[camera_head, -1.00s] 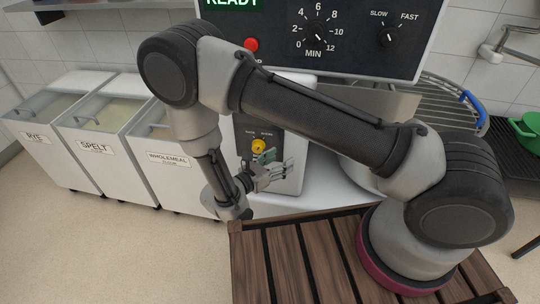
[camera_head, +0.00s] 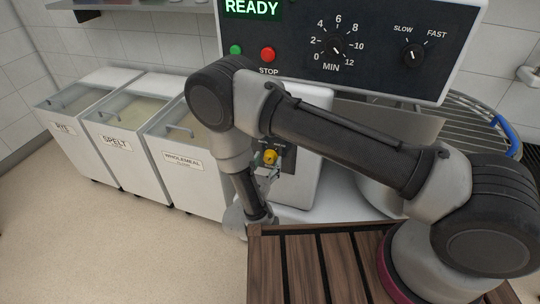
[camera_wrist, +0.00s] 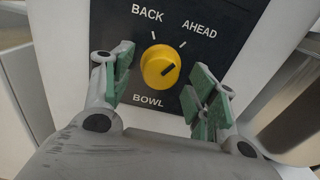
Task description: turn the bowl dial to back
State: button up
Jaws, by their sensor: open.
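The bowl dial (camera_wrist: 160,66) is a round yellow knob on a black panel (camera_wrist: 205,20), marked BACK at upper left, AHEAD at upper right and BOWL below. Its dark pointer line slants up to the right, nearer the AHEAD tick than the BACK tick. My gripper (camera_wrist: 162,78) is open, with one green-padded finger left of the dial and the other to its right and lower. Gaps show between both fingers and the knob. In the head view the dial (camera_head: 270,156) shows beside my arm, and my gripper (camera_head: 272,172) is mostly hidden.
A large control panel (camera_head: 370,75) with a lit READY display, buttons, and MIN and speed dials hangs above my arm. Flour bins (camera_head: 120,140) stand at left. A slatted wooden surface (camera_head: 330,275) lies below my arm.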

jog(key=shift+w+d, duration=0.2)
jog(key=shift+w, duration=0.4)
jog(key=c, duration=1)
jog(key=shift+n, duration=0.4)
jog(key=n, duration=0.4)
jog(key=shift+d+r+n, duration=0.1)
jog(key=shift+n, duration=0.3)
jog(key=n, duration=0.6)
jog(key=shift+r, duration=0.1)
jog(key=o, duration=1)
